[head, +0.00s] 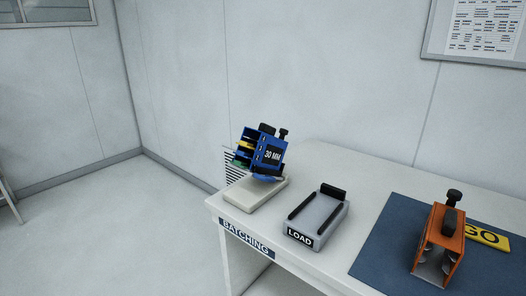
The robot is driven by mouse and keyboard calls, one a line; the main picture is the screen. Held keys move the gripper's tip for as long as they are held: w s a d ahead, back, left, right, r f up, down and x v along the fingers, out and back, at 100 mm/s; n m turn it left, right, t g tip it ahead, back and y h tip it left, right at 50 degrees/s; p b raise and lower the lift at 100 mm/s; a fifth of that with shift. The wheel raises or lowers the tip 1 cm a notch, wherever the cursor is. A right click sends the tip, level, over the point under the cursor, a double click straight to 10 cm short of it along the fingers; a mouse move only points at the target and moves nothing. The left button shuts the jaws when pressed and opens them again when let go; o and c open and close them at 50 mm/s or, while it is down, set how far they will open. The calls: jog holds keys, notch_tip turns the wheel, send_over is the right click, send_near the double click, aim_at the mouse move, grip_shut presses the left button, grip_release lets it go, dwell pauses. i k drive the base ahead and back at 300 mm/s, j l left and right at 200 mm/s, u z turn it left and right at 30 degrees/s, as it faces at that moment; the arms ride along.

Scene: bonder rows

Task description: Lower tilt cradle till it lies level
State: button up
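At the left end of the table, a beige base (255,195) carries a tilted blue box (262,150) marked "30 MM". The box leans at an angle above the base. Yellow and green pieces show in its open left side, and black knobs stand on its top. A small blue part (266,178) shows between the box and the base; I take it for the tilt cradle, mostly hidden by the box. My gripper is not in this view.
The white table (330,160) bears a "BATCHING" label on its front edge. A grey "LOAD" stand (318,217) with black rails is empty. An orange box (441,240) stands on a blue mat (372,262) beside a yellow "GO" plate (488,236).

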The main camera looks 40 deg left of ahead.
aim_at(267, 175)
jog(key=i+j+u, duration=0.15)
jog(key=u, duration=0.2)
jog(key=i+u, duration=0.35)
jog(key=i+j+u, duration=0.1)
jog(key=i+u, duration=0.25)
jog(key=k, duration=0.05)
